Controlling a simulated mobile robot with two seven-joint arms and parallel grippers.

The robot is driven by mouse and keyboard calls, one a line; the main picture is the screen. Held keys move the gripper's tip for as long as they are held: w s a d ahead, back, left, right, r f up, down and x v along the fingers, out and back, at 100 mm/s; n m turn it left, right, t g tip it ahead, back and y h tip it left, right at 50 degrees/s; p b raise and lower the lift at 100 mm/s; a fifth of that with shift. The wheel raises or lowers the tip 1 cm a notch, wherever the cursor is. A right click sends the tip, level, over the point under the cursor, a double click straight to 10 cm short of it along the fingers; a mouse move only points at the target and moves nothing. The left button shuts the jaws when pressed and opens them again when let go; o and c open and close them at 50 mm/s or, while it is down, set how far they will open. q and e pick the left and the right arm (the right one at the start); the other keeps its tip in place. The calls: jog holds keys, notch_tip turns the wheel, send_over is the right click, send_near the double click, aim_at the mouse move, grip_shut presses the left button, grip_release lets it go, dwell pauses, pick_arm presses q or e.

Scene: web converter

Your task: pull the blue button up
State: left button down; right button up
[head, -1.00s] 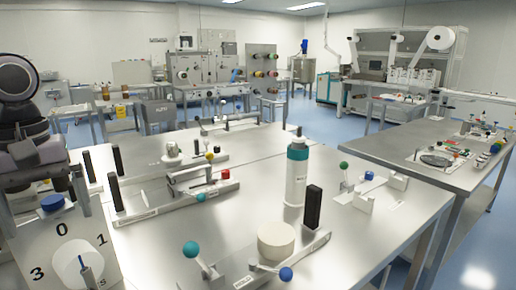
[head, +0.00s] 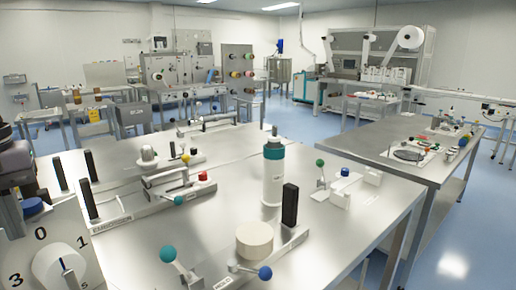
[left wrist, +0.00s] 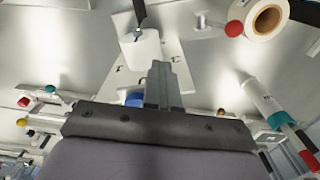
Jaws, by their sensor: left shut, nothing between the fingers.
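The blue button (head: 32,207) is a round blue cap on top of a white box (head: 85,255) at the left of the head view. The box front carries a white dial with the marks 3, 0 and 1. My left gripper (head: 12,215) is at the left edge, partly cut off, close beside the button. In the left wrist view the gripper (left wrist: 165,75) has its fingers together with nothing between them. The blue button (left wrist: 134,98) shows there just left of the fingers, partly hidden by the gripper body. I cannot tell whether they touch. My right gripper is not in view.
A steel table (head: 350,225) holds a white bottle with teal cap (head: 272,175), black handles (head: 290,205), a cream roll (head: 254,240) and a teal-ball lever (head: 168,255).

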pick_arm(q)
jog(key=shift+r+p, duration=1.05)
jog(key=shift+r, duration=0.05)
dwell(0.6)
grip_release()
dwell(0.4)
notch_tip(320, 180, up, 6)
dwell(1.0)
